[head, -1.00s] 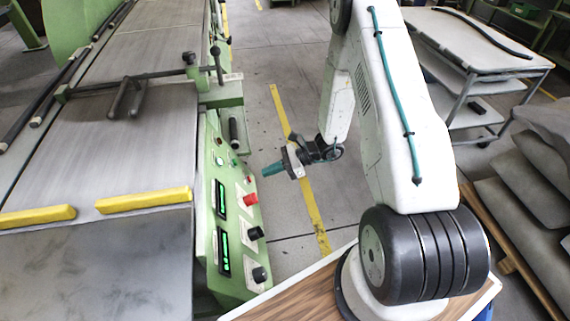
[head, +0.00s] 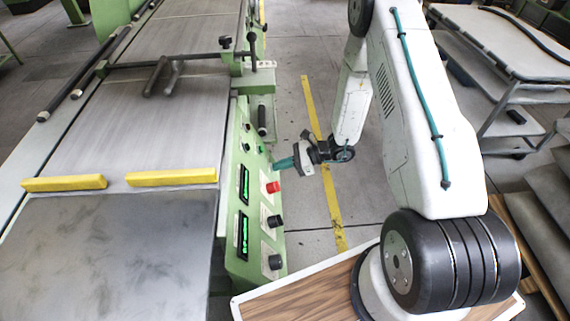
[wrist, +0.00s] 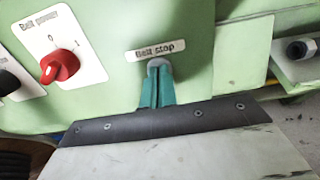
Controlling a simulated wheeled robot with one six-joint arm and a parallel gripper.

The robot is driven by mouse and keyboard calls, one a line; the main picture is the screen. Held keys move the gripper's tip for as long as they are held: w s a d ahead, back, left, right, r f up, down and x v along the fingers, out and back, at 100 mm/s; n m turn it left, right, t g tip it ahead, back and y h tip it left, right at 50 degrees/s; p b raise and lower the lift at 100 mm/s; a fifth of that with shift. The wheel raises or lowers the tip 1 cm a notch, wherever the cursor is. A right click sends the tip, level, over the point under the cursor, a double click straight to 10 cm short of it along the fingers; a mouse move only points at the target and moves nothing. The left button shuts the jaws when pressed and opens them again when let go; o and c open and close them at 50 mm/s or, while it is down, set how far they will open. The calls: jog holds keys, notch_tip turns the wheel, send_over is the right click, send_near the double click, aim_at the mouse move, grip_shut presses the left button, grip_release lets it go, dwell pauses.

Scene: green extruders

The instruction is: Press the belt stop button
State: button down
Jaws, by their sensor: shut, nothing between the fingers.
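The belt stop button (wrist: 158,63) is a small grey round shape just under the "Belt stop" label (wrist: 156,50) on the green panel. My gripper (wrist: 159,70) has its teal fingers closed together, tips at the button and covering its lower part. I cannot tell whether the tips touch it or how far it is pressed. In the head view my gripper (head: 275,165) points left at the side of the green control panel (head: 235,251), and the button is not distinguishable there.
A red "Belt power" knob (wrist: 60,66) is left of the button; a dark knob (wrist: 8,82) is farther left. A bolt-like fitting (wrist: 298,49) sticks out at right. The conveyor (head: 100,245) with yellow bars lies left of the panel. Open floor (head: 300,225) lies right.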

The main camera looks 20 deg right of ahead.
jog(key=shift+a+f, duration=0.1)
jog(key=shift+a, duration=0.2)
jog(key=shift+d, duration=0.1)
jog(key=v, duration=1.4)
jog(key=s+a+r+n+g+h, duration=0.1)
jog(key=s+a+r+n+h, duration=0.1)
jog(key=s+r+n+h, duration=0.2)
jog(key=s+a+r+n+g+h, duration=0.1)
jog(key=s+a+r+n+h, duration=0.2)
jog(key=s+r+n, duration=0.7)
jog(key=s+a+r+n+h, duration=0.2)
jog(key=s+r+n+h, duration=0.4)
jog(key=s+r, duration=0.6)
jog(key=shift+s+a+r+n+g, duration=0.35)
jog(key=shift+r+n, duration=0.35)
jog(key=shift+r, duration=4.5)
